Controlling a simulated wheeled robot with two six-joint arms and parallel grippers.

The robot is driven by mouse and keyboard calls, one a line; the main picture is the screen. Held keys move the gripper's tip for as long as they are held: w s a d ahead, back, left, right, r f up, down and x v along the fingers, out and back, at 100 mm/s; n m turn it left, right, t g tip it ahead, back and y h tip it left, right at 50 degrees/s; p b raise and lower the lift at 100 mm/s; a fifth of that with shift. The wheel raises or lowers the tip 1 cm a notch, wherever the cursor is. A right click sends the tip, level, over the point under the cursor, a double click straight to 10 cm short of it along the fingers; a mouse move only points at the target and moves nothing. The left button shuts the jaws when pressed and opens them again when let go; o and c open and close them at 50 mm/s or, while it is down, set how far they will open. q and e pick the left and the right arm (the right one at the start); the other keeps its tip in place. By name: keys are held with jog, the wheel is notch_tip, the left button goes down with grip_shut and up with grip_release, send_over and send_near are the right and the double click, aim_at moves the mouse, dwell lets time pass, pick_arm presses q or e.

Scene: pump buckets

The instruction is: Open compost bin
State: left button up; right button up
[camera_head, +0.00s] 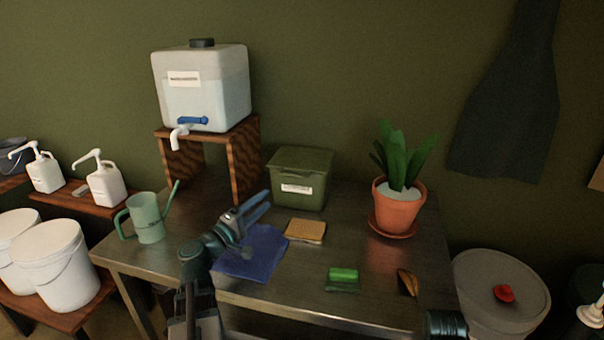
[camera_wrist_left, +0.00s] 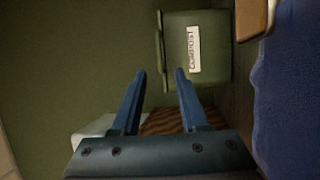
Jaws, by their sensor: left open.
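The compost bin (camera_head: 313,170) is a green box at the back of the metal table, with its lid on and a white label on its front. In the left wrist view the bin (camera_wrist_left: 212,80) appears turned sideways, its label reads COMPOST, and its lid rim (camera_wrist_left: 160,48) lies at its left side. My left gripper (camera_head: 267,200) is open and empty in front of the bin, to its lower left in the head view. In the left wrist view the spread blue fingers (camera_wrist_left: 160,72) point toward the bin's lid edge, with nothing between them. My right gripper does not show.
A water tank (camera_head: 205,95) stands on a wooden stand (camera_head: 247,165) left of the bin. A watering can (camera_head: 148,222), blue cloth (camera_head: 260,255), tan sponge (camera_head: 306,231), green block (camera_head: 343,274) and potted plant (camera_head: 398,208) are on the table (camera_head: 300,300). Free tabletop lies between bin and plant.

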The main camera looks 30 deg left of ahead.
aim_at(291, 176)
pick_arm(q)
jog(key=p+x, duration=0.2)
jog(key=x, duration=1.2)
jog(key=shift+a+r, duration=0.1)
jog(key=shift+a, duration=0.05)
jog(key=shift+c, duration=0.2)
grip_shut()
dwell(1.0)
